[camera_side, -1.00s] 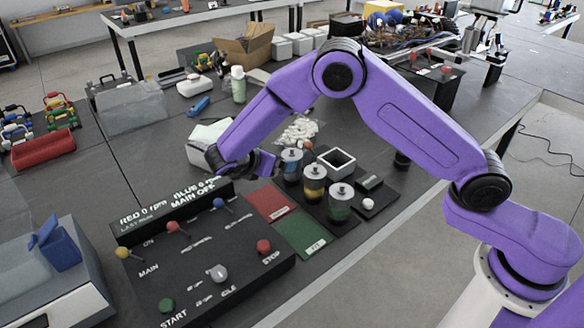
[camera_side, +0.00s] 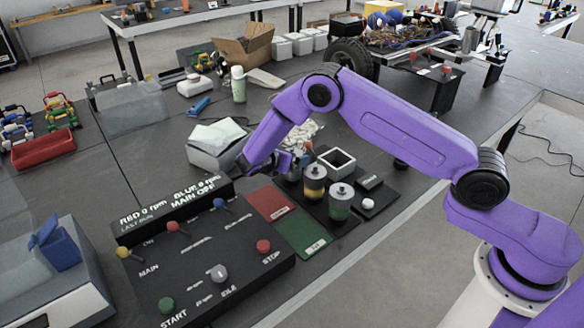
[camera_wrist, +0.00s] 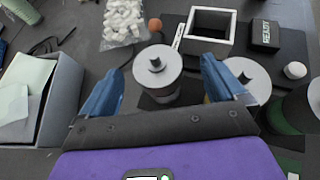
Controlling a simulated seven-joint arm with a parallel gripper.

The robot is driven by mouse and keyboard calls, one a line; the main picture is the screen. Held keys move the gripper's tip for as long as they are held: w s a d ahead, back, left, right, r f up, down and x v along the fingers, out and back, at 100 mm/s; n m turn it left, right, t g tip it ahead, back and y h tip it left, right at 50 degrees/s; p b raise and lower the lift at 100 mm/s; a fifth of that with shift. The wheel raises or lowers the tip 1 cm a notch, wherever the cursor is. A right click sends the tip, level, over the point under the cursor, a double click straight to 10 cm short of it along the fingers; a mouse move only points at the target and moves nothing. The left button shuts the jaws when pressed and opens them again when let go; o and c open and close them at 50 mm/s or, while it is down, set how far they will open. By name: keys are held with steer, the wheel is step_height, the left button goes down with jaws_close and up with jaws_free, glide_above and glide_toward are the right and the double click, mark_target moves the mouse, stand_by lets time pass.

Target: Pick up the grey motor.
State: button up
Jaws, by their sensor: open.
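The motor with a light grey top and dark grey side (camera_wrist: 157,68) stands upright in the wrist view, between and slightly ahead of my blue fingertips. My gripper (camera_wrist: 163,72) is open around its near side, with a gap to each finger; I cannot tell whether it touches. A green-banded motor (camera_side: 340,204) stands farther right.
A square open box (camera_side: 337,160) and a small dark block (camera_side: 369,182) stand beyond the motors. The control panel (camera_side: 200,255) with levers is in front; red and green mats (camera_side: 304,234) lie between.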

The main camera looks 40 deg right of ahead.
mark_target(295, 151)
steer(key=shift+x, duration=2.95)
steer(key=shift+w+r, duration=0.25)
jaws_close()
steer(key=shift+r, duration=0.1)
